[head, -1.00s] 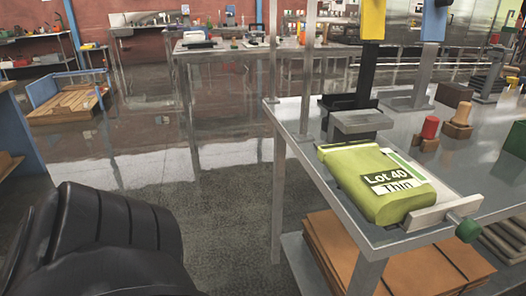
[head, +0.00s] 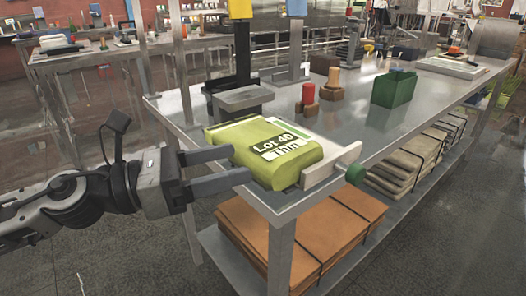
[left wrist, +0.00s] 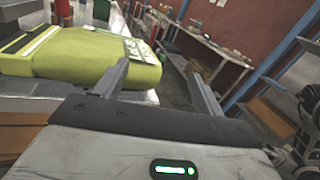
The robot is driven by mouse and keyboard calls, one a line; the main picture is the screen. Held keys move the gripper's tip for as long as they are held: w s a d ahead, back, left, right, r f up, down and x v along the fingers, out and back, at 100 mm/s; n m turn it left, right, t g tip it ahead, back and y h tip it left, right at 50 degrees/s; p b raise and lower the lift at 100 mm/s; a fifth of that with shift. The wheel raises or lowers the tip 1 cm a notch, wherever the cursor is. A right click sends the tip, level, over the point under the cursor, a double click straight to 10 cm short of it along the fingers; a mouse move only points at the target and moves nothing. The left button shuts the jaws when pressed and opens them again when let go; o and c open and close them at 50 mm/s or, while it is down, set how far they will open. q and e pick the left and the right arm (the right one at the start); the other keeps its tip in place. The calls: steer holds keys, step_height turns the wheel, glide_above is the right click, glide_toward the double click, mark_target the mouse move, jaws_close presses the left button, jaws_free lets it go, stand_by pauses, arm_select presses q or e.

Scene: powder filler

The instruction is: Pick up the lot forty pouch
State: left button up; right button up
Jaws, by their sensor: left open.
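The lot forty pouch (head: 262,148) is yellow-green with a label reading "Lot 40" and "Thin". It lies flat near the front left corner of the metal table (head: 350,130), against a light stop plate (head: 331,167) with a green knob. My left gripper (head: 242,164) is open and empty. Its two fingers point at the pouch's left side, close to it; I cannot tell whether a finger touches it. In the left wrist view the pouch (left wrist: 85,55) is at the upper left, beside the left finger. My right gripper is not in view.
A red peg (head: 308,94), a wooden peg (head: 333,78) and a green box (head: 393,88) stand on the table farther right. Brown folded sacks (head: 300,225) lie on the shelf below. The floor at left is open.

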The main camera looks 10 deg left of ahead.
mark_target(261, 144)
arm_select(q)
steer(key=s+a+r+m+y+b, duration=0.15)
steer(key=a+r+m+y, duration=0.25)
steer(key=a+m+y, duration=0.85)
steer(key=w+d+f+m+h+p, duration=0.1)
steer(key=w+d+f, duration=0.1)
steer(key=w+d, duration=0.1)
steer(key=w+d+f+m+h+p, duration=0.1)
steer(key=w+d+f+h+p, duration=0.1)
steer(key=w+d, duration=0.2)
steer(key=w+d+f+m+h+p, duration=0.1)
steer(key=w+d+f+h+p, duration=0.1)
steer(key=w+d, duration=0.1)
steer(key=shift+w+d+f, duration=0.1)
steer(key=shift+w+d, duration=0.2)
steer(key=shift+d, duration=0.05)
steer(key=shift+w+d+f, duration=0.1)
steer(key=shift+w+f, duration=0.05)
steer(key=c, duration=0.9)
steer(key=shift+c, duration=0.2)
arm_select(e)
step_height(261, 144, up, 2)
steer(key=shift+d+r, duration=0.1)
